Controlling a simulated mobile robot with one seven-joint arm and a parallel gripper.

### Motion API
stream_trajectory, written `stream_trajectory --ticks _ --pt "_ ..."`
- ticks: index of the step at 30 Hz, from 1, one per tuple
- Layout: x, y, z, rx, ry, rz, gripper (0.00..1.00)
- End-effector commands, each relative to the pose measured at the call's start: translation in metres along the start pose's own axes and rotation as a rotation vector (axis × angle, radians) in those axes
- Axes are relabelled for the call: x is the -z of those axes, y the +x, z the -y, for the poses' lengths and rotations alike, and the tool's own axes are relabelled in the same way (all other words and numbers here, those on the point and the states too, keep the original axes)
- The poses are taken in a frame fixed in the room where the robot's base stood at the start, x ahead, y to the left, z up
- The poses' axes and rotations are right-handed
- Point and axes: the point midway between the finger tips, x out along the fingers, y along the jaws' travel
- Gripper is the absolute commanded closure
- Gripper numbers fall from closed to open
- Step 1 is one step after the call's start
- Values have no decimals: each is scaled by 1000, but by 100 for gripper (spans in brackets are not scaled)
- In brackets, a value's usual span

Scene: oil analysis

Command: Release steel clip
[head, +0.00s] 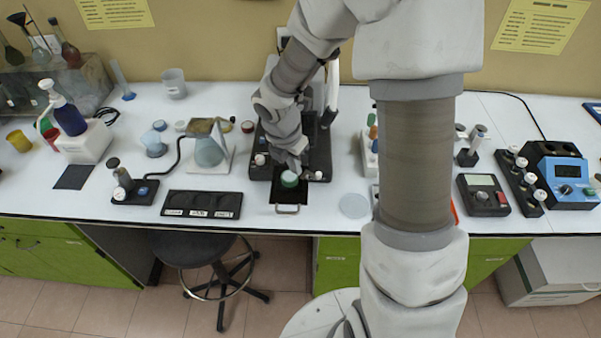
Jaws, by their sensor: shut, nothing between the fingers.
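My arm reaches from the right to a black instrument (262,172) at the middle of the bench. My gripper (296,168) is low over the front of this instrument, just behind a small round green-and-white piece (289,179). The fingers look close together with nothing held between them. I cannot tell whether they touch the green piece. I cannot make out the steel clip; it is too small or hidden by my gripper. A black plate with a metal handle (288,210) sticks out at the front of the instrument.
A black labelled tray (202,204) lies left of the instrument, with a flask on a stand (209,150) behind it. A pale round disc (354,206) lies to the right. My arm hides part of the bench. A black stool (204,250) stands in front.

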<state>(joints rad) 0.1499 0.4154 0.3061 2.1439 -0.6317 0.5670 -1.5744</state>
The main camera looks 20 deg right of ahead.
Motion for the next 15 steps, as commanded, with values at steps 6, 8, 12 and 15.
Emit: stream_trajectory --ticks 6,8,12,15 --pt "-1 -34 -1 -1 0 2 100" --pt "0 -38 -1 0 0 1 100" --pt "0 -43 -1 0 -1 0 100" --pt "0 -43 -1 0 -1 -1 100"
